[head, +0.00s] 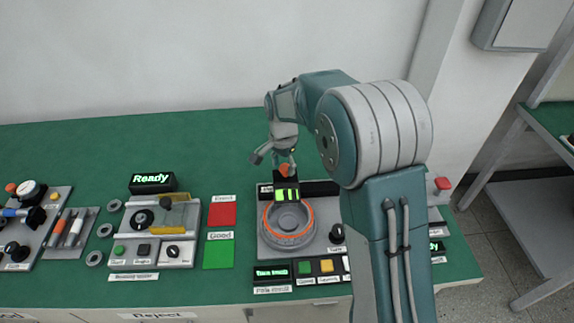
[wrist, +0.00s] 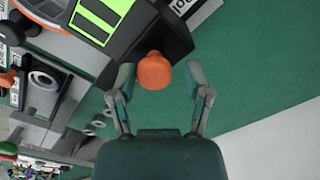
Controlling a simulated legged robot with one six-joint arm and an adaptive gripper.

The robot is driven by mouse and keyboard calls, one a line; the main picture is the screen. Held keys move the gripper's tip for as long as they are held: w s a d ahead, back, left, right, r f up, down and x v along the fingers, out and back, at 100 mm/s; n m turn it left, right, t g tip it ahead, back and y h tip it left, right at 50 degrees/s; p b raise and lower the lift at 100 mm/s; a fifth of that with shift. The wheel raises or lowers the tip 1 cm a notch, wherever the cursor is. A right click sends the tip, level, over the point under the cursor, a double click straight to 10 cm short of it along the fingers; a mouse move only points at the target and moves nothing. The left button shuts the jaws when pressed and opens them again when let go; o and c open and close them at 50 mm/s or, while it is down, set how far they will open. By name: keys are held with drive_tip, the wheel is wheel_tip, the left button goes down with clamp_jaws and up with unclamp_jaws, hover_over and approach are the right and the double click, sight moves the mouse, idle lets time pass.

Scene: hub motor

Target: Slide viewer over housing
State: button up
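The viewer (head: 287,194) is a dark block with a lit green display and an orange knob (head: 284,169) at its back. It appears at the rear edge of the round grey housing (head: 289,223), which has an orange ring. In the wrist view, the viewer's display (wrist: 101,17) is at the top and the orange knob (wrist: 153,71) shows between my fingertips. My gripper (head: 274,160) is open above and behind the viewer. It also shows in the wrist view (wrist: 159,75), with a gap on each side of the knob. Contact is not visible.
A station with a yellow-tinted cover (head: 174,213) and a "Ready" display (head: 152,182) stands left. Red (head: 222,214) and green (head: 218,254) pads lie between the stations. A black knob (head: 337,233) is right of the housing. Green table behind is clear.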

drive_tip(key=shift+a, duration=0.25)
drive_tip(key=shift+d, duration=0.1)
drive_tip(key=shift+d+r, duration=0.1)
drive_tip(key=shift+r, duration=0.1)
wheel_tip(320, 180, up, 12)
drive_tip(key=shift+a+f, duration=0.2)
drive_tip(key=shift+f, duration=0.05)
